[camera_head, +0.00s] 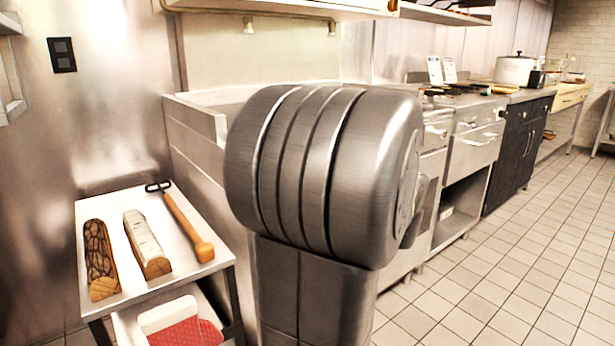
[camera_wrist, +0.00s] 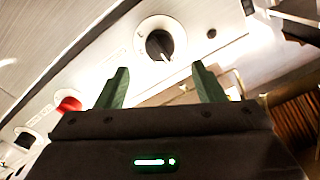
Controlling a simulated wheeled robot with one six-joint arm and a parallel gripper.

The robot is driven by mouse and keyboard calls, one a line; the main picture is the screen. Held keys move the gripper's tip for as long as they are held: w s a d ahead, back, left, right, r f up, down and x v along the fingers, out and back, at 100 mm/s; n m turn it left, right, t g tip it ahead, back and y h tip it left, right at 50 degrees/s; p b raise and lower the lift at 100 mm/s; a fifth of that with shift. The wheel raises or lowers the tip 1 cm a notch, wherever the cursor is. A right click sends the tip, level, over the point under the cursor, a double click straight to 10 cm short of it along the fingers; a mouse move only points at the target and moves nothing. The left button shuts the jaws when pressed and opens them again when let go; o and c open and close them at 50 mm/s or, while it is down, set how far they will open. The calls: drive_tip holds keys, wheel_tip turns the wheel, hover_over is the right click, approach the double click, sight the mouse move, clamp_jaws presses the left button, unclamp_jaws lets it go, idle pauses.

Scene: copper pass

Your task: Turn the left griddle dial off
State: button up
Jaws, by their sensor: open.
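In the wrist view, a black dial (camera_wrist: 160,45) sits on a pale round plate on a light metal panel. Its pointer mark is turned toward the lower right of the picture. My gripper (camera_wrist: 160,76) is open and empty, its two green fingers pointing at the panel. The dial shows just beyond and between the fingertips; I cannot tell whether they touch it. I cannot tell which dial is the griddle's left one. My gripper is hidden in the head view.
My own arm fills the middle of the head view. A side table (camera_head: 110,308) at left holds two logs and a wooden-handled tool (camera_head: 188,226). Steel cooking units (camera_head: 478,150) run back to the right, with a pot (camera_head: 515,71) farther off. The tiled floor (camera_head: 500,275) at right is clear.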

drive_tip(key=v, duration=0.6)
drive_tip(key=shift+s+p, duration=0.15)
drive_tip(key=shift+p, duration=0.3)
drive_tip(key=shift+d, duration=0.1)
drive_tip(key=b+x, duration=0.2)
drive_tip(key=x, duration=1.1)
drive_tip(key=shift+w, duration=0.3)
